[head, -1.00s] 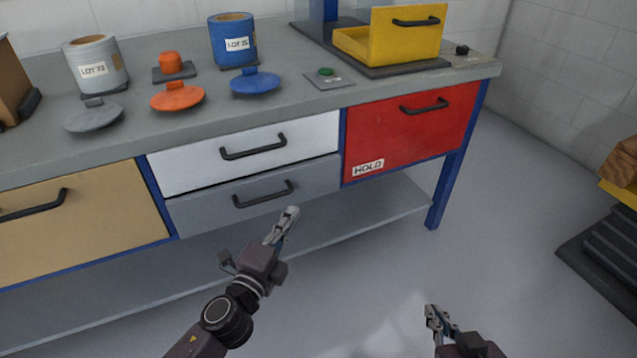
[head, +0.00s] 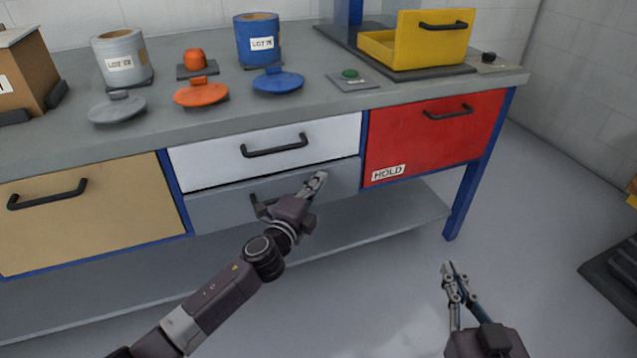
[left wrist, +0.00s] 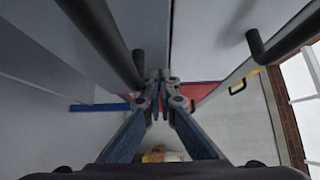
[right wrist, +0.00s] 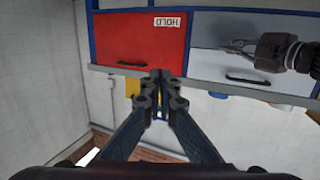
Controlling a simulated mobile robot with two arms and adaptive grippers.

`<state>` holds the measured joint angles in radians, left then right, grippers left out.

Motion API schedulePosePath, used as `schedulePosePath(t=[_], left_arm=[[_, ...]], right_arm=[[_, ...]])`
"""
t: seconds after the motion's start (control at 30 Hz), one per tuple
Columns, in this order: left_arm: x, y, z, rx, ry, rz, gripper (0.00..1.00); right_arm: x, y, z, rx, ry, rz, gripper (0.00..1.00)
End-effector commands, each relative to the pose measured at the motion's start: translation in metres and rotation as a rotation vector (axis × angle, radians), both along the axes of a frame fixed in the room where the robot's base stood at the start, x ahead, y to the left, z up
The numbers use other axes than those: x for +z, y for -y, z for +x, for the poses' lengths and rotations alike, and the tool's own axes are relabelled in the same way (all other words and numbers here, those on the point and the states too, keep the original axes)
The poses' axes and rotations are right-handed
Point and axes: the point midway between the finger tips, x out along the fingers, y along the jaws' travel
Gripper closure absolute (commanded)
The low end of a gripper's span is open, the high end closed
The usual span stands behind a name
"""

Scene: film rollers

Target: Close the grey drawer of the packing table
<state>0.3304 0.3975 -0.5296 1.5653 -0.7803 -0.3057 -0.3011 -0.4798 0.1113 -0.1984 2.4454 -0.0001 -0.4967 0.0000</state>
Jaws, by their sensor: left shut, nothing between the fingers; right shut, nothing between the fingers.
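The grey drawer (head: 222,208) is directly under the white drawer in the packing table (head: 450,88). Its front looks nearly in line with the white front; I cannot tell whether it is fully closed. My left gripper (head: 315,184) is shut and empty, in front of the grey drawer's right half. Its wrist hides much of the dark handle (head: 258,206). In the left wrist view the shut fingertips (left wrist: 159,80) lie close to drawer fronts and dark handles; contact is unclear. My right gripper (head: 452,274) is shut and empty, low over the floor, away from the table.
The white drawer (head: 205,160), tan drawer (head: 100,225) and red drawer (head: 415,145) look shut. A lower shelf (head: 385,218) runs under the drawers. Floor is clear around my right gripper.

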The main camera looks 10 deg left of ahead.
Motion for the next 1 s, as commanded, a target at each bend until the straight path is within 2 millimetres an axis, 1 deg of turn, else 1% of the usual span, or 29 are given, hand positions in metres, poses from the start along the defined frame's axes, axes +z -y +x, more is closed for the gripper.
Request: schedulePosePath(t=[0.37, 0.47, 0.57, 0.63, 0.73, 1.0], left_arm=[[0.0, -0.002, 0.002, 0.001, -0.001, 0.0, 1.0], [-0.001, -0.008, 0.011, 0.003, -0.001, 0.0, 1.0], [0.0, -0.015, 0.022, 0.003, 0.0, 0.002, 1.0], [0.0, -0.018, 0.025, 0.003, 0.0, 0.001, 1.0], [0.001, -0.019, 0.026, 0.004, 0.001, 0.001, 1.0], [0.002, -0.022, 0.027, 0.009, 0.002, 0.002, 1.0]], right_arm=[[0.002, 0.0, 0.0, 0.0, 0.007, 0.002, 1.0], [0.004, -0.001, 0.001, 0.001, 0.019, 0.006, 1.0], [0.008, -0.001, 0.001, 0.001, 0.043, 0.011, 1.0], [0.012, -0.001, 0.002, 0.002, 0.057, 0.014, 1.0], [0.016, -0.003, 0.002, 0.004, 0.068, 0.018, 1.0], [0.017, -0.003, 0.003, 0.005, 0.068, 0.018, 1.0]])
